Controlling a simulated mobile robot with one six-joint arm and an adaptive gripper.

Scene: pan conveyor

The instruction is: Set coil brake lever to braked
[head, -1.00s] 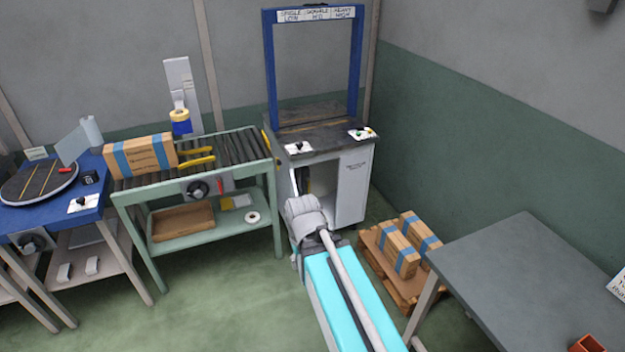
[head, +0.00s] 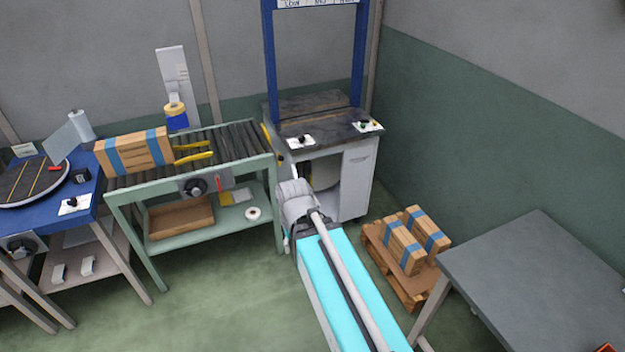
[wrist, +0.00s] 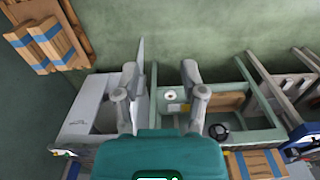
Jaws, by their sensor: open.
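The white strapping-machine cabinet (head: 356,182) stands under a blue arch (head: 268,70). Its front is partly open, and a pale rounded shape, perhaps the coil (head: 326,175), shows inside. I cannot make out the coil brake lever in either view. My arm covers the lower left of the cabinet in the head view, and my gripper is hidden there. In the wrist view my gripper (wrist: 160,78) is open and empty, its two fingers spread. The cabinet (wrist: 85,125) lies left of the fingers there, with a thin upright panel (wrist: 141,75), perhaps its door, beside the left finger.
A green roller conveyor (head: 235,150) with a strapped carton (head: 135,152) stands left of the cabinet. A pallet (head: 380,262) with strapped cartons sits to the right, near a grey table (head: 540,265). The green floor (head: 215,285) in front of the conveyor is clear.

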